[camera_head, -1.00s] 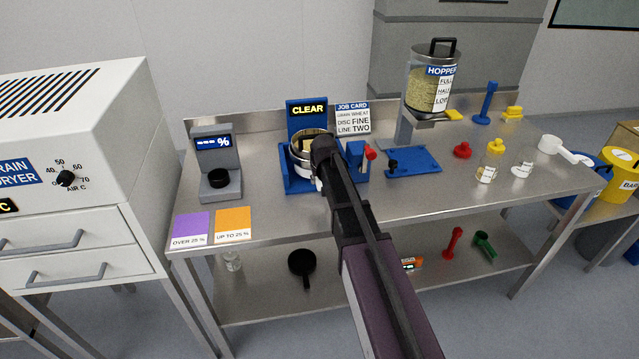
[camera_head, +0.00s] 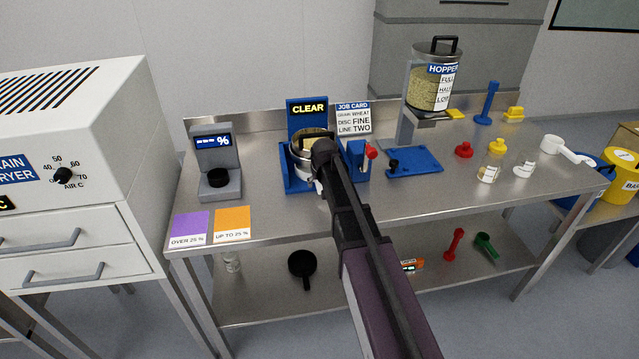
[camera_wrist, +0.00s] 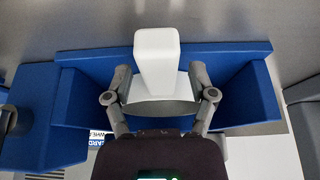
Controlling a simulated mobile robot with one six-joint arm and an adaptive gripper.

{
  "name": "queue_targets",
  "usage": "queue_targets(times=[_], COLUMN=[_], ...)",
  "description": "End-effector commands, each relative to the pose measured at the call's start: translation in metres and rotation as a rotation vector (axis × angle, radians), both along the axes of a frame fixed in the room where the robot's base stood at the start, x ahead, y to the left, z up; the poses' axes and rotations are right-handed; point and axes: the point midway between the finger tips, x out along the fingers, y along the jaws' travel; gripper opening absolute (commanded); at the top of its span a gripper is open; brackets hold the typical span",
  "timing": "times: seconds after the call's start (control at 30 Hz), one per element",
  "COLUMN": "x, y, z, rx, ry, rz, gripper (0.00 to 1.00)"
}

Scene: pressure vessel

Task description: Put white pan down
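The white pan shows in the wrist view as a white upright block, its handle (camera_wrist: 157,60), with a wider curved part behind it. It sits within the blue stand (camera_wrist: 235,75). In the head view the stand (camera_head: 286,172) holds a round metal and white vessel (camera_head: 303,150), partly hidden by my arm. My gripper (camera_wrist: 160,72) has one finger on each side of the handle. The fingers look spread, with a narrow gap on both sides. In the head view my fingertips are hidden behind my wrist.
A grey moisture meter (camera_head: 216,165) stands left of the stand, with purple (camera_head: 189,228) and orange (camera_head: 232,223) cards in front. A lever with a red knob (camera_head: 371,152) is close on the right. A blue tray (camera_head: 415,160) and hopper (camera_head: 432,85) stand farther right.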

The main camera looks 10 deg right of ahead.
Motion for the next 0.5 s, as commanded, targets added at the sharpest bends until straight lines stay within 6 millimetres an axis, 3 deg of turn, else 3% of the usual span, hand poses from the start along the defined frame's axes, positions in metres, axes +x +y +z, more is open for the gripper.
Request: queue_targets(times=[0.5], x=[-0.0018], y=[-0.0006], z=[0.0074], rx=[0.000], ry=[0.000], rz=[-0.001], gripper=[0.74])
